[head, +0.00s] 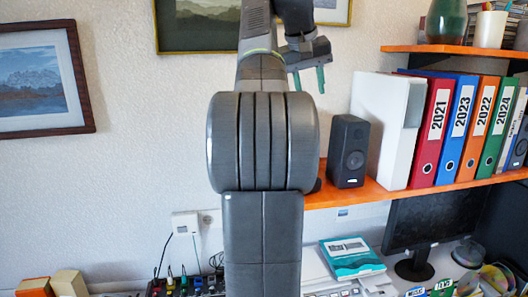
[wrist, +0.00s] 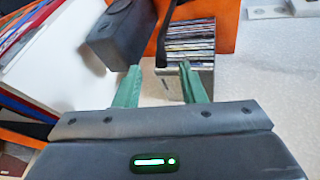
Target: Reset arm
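My gripper (head: 309,79) is raised high in front of the wall, at the top middle of the head view, with its fingers pointing down. In the wrist view my gripper (wrist: 159,82) shows two green fingers standing apart with nothing between them. A row of thin disc cases (wrist: 192,38) lies beyond the fingertips in the wrist view, apart from them. My arm is folded upright in the middle of the head view and hides part of the wall and shelf.
An orange shelf (head: 335,197) on the right holds a black speaker (head: 347,151), a white box (head: 387,127) and several binders (head: 432,131). A monitor (head: 433,219) and a teal box (head: 352,257) stand below. Framed pictures (head: 40,80) hang at left. The wall between is bare.

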